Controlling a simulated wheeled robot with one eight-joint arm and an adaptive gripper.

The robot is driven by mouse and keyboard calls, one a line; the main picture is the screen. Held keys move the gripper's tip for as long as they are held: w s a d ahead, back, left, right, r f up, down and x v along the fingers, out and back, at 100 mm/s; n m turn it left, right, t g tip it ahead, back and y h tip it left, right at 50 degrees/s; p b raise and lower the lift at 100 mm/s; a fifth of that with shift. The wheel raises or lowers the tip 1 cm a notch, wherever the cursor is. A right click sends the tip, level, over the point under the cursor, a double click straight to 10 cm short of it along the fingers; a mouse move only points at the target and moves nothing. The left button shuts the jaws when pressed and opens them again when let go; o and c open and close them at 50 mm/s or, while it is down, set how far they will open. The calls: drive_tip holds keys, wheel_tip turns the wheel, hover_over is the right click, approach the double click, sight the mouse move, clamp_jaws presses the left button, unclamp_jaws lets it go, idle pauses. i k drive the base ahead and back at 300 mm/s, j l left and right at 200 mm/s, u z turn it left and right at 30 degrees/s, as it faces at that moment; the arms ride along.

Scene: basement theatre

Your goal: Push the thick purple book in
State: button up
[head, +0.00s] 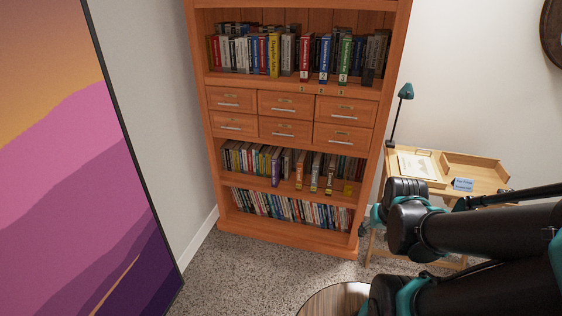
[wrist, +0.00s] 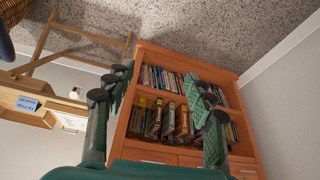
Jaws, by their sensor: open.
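The thick purple book (head: 275,172) stands upright on the upper of the two lower shelves, left of centre, in the head view. Its spine sticks out past the row of books beside it. In the wrist view I cannot make it out; the right-hand finger covers part of that shelf. My gripper (wrist: 160,88) is open and empty in the wrist view, its fingers spread in front of the bookcase and apart from the books. The fingers cannot be made out in the head view, where my arm fills the lower right.
The wooden bookcase (head: 230,151) has drawers above the lower shelves. An orange book (head: 299,170) and other books jut out right of the purple one. A small desk (head: 480,178) with a teal lamp (head: 405,92) stands to the right. A round table (head: 335,300) is in front.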

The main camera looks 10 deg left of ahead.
sight(276, 159)
drive_tip(key=i+l, duration=0.15)
drive_tip(key=i+l+u, duration=0.2)
drive_tip(key=u, duration=0.2)
drive_tip(key=i+l+u, duration=0.15)
drive_tip(key=l+u, duration=0.25)
drive_tip(key=u, duration=1.2)
